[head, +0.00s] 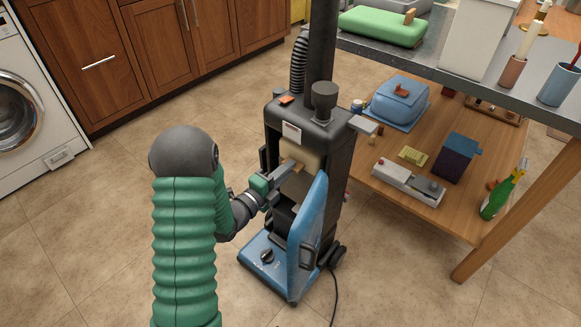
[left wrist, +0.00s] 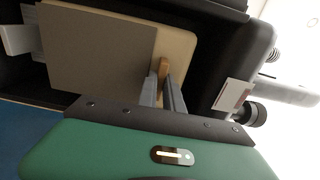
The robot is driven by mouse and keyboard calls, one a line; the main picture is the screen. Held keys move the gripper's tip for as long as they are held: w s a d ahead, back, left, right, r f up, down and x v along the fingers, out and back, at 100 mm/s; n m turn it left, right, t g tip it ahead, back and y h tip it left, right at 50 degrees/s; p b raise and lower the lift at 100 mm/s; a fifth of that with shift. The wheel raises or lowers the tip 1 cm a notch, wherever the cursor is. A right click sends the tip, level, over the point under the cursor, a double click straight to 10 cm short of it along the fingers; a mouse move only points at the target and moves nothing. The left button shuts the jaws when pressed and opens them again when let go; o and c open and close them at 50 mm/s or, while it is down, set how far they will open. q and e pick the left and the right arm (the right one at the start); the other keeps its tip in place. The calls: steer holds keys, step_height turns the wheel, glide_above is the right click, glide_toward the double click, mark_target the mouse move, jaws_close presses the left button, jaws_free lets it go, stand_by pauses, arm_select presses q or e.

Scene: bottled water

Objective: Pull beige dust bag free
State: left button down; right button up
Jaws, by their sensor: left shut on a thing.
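The beige dust bag (head: 306,155) sits inside the open cavity of an upright vacuum cleaner (head: 320,125). In the left wrist view the bag (left wrist: 178,50) shows a grey-brown panel (left wrist: 95,55) and a small tan tab (left wrist: 163,68) at its edge. My left gripper (head: 292,167) reaches into the cavity from the left. In the left wrist view its fingers (left wrist: 163,92) are closed on the tan tab. The blue vacuum door (head: 307,225) hangs open at the front. The bag's far side is hidden. My right gripper is not in view.
A wooden table with a lower shelf (head: 385,185) stands close on the right, holding a blue container (head: 398,100), boxes and a green bottle (head: 503,190). A washing machine (head: 35,100) and wooden cabinets (head: 165,45) are behind. The tiled floor at left is clear.

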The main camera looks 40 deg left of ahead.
arm_select(q)
steer(key=s, duration=0.7)
steer(key=shift+a+b, duration=0.3)
steer(key=shift+b, duration=0.1)
stand_by(0.5)
